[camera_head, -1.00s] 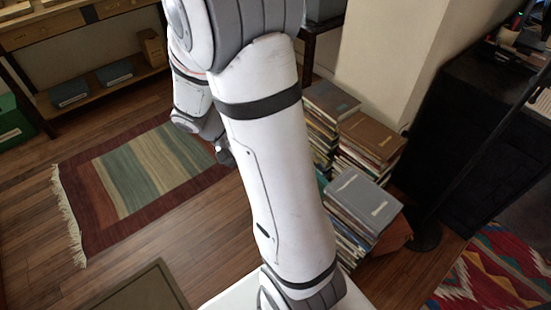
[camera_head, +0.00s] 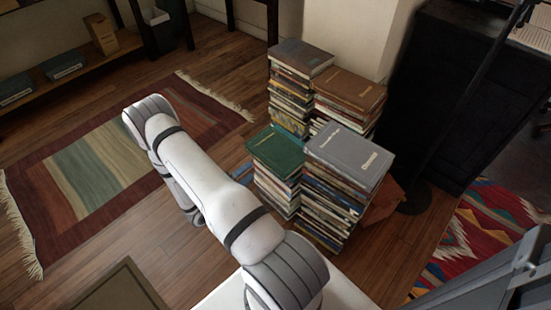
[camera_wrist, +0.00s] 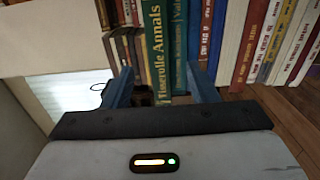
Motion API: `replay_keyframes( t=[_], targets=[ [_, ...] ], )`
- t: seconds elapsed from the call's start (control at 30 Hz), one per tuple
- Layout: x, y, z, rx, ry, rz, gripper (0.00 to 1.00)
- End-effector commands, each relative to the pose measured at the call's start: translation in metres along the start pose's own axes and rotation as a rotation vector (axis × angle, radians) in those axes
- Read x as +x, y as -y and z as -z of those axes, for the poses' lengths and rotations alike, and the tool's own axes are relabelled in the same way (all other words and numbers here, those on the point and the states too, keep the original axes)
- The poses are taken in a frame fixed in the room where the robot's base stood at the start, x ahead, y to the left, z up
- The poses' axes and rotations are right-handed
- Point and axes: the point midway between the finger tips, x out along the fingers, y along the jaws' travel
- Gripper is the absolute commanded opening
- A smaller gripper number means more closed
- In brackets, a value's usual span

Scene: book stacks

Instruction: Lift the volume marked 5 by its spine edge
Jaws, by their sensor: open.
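In the wrist view my gripper (camera_wrist: 158,76) is open, with its two blue fingers apart and pointing at a row of book spines. A green spine lettered "Timerolle Annals" (camera_wrist: 158,45) lies between the fingers, with a teal spine (camera_wrist: 179,40) to its right. I cannot tell whether the fingers touch any book. No spine reads clearly as 5, so I cannot tell which is the volume marked 5. My gripper is out of sight in the head view.
Several book stacks stand on the floor in the head view, with a green book (camera_head: 276,149) and a grey book (camera_head: 350,155) on top of the front ones. A striped rug (camera_head: 95,170) lies left. A black cabinet (camera_head: 440,90) stands right.

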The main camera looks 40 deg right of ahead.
Motion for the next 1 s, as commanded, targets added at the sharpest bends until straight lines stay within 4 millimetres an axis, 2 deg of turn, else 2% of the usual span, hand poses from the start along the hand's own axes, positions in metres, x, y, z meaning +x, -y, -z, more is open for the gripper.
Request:
replay_keyframes(
  t=[0.1,0.37,0.6,0.93,1.0],
  targets=[
    [0.009,0.006,0.000,0.004,-0.009,-0.003,0.53],
    [0.037,0.004,0.001,0.005,-0.007,-0.002,0.53],
    [0.070,0.000,0.001,0.004,-0.006,-0.002,0.53],
    [0.077,-0.002,0.002,0.002,-0.010,-0.002,0.53],
    [0.077,-0.002,0.002,0.002,-0.010,-0.002,0.47]
  ],
)
